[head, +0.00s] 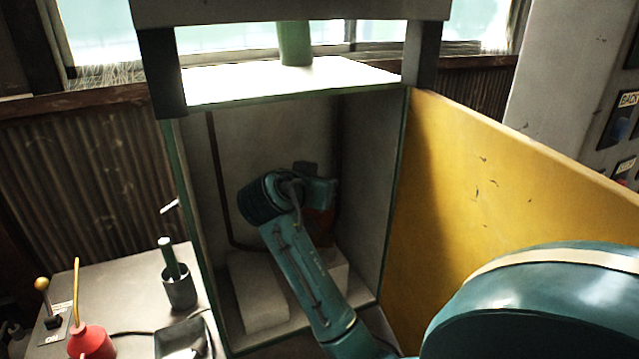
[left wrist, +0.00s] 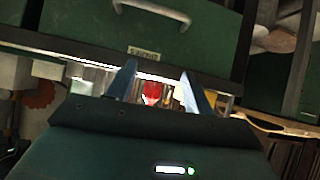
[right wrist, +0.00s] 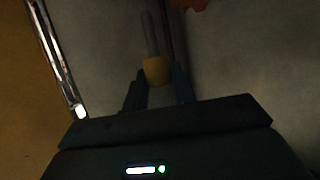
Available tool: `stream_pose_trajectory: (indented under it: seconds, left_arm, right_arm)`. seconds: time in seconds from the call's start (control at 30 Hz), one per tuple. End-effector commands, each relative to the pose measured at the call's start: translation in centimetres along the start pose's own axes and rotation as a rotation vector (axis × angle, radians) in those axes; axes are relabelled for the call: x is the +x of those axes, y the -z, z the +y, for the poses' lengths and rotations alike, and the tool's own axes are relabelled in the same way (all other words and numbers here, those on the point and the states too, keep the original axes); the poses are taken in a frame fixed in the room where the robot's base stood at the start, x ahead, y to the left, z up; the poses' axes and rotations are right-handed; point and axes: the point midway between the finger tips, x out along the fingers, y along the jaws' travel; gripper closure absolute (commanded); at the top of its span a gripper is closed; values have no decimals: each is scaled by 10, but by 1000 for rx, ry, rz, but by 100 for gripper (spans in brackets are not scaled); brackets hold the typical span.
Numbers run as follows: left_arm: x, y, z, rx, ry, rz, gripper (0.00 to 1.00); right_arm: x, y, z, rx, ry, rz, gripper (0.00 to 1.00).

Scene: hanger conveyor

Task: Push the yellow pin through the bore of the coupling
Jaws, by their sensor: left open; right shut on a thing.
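My right arm reaches into an open cabinet in the head view, with its gripper (head: 318,190) near the back wall. In the right wrist view my right gripper (right wrist: 159,76) is shut on the yellow pin (right wrist: 156,70). Its yellow end sits between the fingers and a grey shank points away from them. A red-orange part (head: 322,222) shows behind the gripper and at the top edge of the right wrist view (right wrist: 188,4). I cannot tell whether it belongs to the coupling; its bore is not visible. My left gripper (left wrist: 157,72) is open and empty.
The cabinet's yellow door (head: 500,190) stands open on the right. Pale blocks (head: 258,290) are on the cabinet floor. A bench at left holds a red oil can (head: 92,341), a grey cup (head: 179,291) and a lever. A green drawer front (left wrist: 140,45) faces my left gripper.

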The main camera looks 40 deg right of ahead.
Motion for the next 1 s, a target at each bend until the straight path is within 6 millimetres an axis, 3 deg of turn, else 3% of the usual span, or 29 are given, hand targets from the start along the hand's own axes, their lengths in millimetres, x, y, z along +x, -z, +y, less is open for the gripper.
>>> stream_pose_trajectory:
  seconds: [0.33, 0.7, 1.0]
  left_arm:
    - [10, -8, 5, -1, -12, 18, 48]
    - [15, -3, 14, 16, -47, 76, 48]
    - [14, 2, 15, 17, -54, 89, 48]
  right_arm:
    - [8, -20, 0, -2, -2, 0, 96]
    - [19, -51, 0, -3, 0, -2, 96]
    - [20, -54, 0, -2, 1, 0, 96]
